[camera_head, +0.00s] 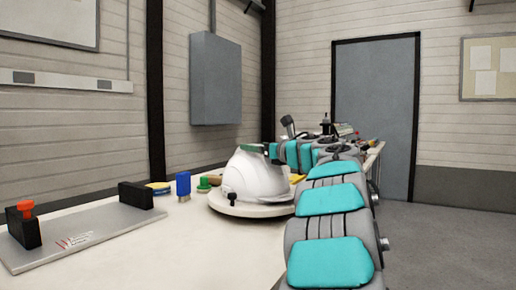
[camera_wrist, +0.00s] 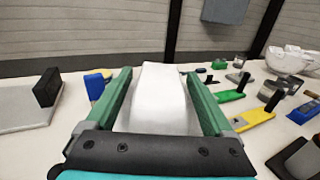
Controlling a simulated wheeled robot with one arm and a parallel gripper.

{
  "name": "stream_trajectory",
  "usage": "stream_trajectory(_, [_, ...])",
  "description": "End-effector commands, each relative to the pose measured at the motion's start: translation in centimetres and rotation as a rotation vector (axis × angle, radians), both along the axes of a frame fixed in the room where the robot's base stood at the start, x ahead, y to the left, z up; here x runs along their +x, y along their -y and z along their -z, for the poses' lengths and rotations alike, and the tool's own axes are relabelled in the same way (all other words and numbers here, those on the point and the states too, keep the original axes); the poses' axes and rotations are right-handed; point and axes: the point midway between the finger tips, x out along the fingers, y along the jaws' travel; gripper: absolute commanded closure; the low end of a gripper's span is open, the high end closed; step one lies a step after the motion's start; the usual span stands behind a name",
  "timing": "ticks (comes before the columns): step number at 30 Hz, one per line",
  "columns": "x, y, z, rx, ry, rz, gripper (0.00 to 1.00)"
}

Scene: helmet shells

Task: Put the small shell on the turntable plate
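A white helmet shell (camera_head: 252,182) sits on the round pale turntable plate (camera_head: 250,210) on the bench in the head view. In the wrist view this shell (camera_wrist: 158,98) stands between my gripper's two green fingers. My gripper (camera_wrist: 158,72) is spread wide, one finger on each side, with thin gaps showing beside the shell. In the head view my gripper (camera_head: 262,149) is at the shell's top. A second white shell (camera_wrist: 290,58) lies at the far right in the wrist view. Which is smaller I cannot tell. The plate is mostly hidden in the wrist view.
A grey fixture board (camera_head: 85,235) with black blocks lies on the left. A blue-capped item (camera_head: 183,184) and a green knob (camera_head: 204,186) stand behind the turntable. Green (camera_wrist: 232,93) and yellow (camera_wrist: 250,121) tools lie to the right. Bare bench shows at front left.

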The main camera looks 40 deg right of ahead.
Motion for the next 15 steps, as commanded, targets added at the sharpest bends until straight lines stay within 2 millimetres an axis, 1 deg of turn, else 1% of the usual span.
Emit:
stream_trajectory(8, [0.0, 0.0, 0.0, 0.0, 0.0, 0.0, 0.05])
stream_trajectory(11, [0.0, 0.0, -0.4, 0.0, 0.0, 0.0, 0.05])
stream_trajectory(13, [-0.5, 0.0, -0.3, 0.0, 0.0, 0.001, 0.05])
stream_trajectory(15, [-1.5, 0.1, -0.2, 0.001, 0.0, 0.002, 0.05])
